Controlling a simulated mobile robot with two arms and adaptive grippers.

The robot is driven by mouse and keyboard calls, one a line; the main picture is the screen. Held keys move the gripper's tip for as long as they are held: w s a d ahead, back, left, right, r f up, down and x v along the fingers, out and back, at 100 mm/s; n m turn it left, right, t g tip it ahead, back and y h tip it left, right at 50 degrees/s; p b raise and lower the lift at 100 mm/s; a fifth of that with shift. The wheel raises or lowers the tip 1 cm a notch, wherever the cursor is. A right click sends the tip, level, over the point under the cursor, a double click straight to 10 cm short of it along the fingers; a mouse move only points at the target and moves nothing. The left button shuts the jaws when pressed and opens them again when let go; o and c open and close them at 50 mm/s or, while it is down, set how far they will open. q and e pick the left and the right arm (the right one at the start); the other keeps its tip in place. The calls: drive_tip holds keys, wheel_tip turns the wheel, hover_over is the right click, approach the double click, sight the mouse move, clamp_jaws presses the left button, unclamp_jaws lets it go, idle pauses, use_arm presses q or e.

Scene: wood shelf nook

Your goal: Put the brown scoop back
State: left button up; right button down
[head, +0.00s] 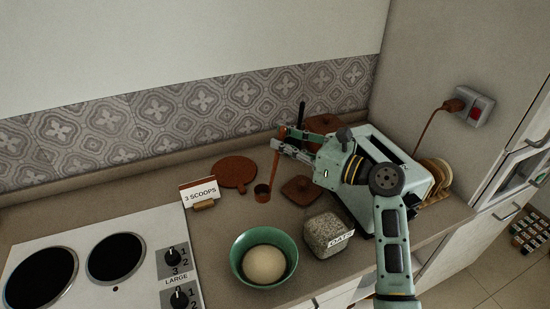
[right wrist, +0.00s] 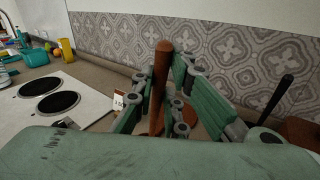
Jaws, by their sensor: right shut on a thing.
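The brown scoop (head: 262,192) hangs from my right gripper (head: 282,143), its long handle upright and slightly tilted and its small cup low over the counter. I cannot tell whether the cup touches the counter. In the right wrist view the brown handle (right wrist: 160,85) stands between the fingers of the right gripper (right wrist: 163,88), which is shut on it. A clear container labelled OATS (head: 322,228) stands to the right of the scoop, filled with speckled grain. A brown square lid (head: 298,190) lies behind it on the counter. My left gripper is out of view.
A green bowl (head: 239,262) with a pale heap stands in front. A "3 SCOOPS" card (head: 200,192), round brown board (head: 235,171) and stove (head: 137,285) are to the left. A white appliance (head: 405,160), brown-topped container (head: 322,123) and black handle (head: 301,112) are near my arm.

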sight(277, 159)
drive_tip(key=shift+w+a+f, duration=0.6)
drive_tip(key=shift+a+f, duration=0.05)
drive_tip(key=shift+a, duration=0.2)
drive_tip(key=shift+w+a+f, duration=0.1)
drive_tip(key=shift+f, duration=0.2)
wheel_tip(277, 159, down, 3)
drive_tip(key=shift+f+p, duration=0.1)
drive_tip(key=shift+p, duration=0.25)
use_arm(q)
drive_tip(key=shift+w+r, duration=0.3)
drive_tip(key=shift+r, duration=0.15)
use_arm(e)
drive_tip(key=shift+f, duration=0.2)
drive_tip(key=c, duration=1.8)
unclamp_jaws()
drive_tip(key=shift+f, duration=0.1)
drive_tip(key=shift+o, duration=0.2)
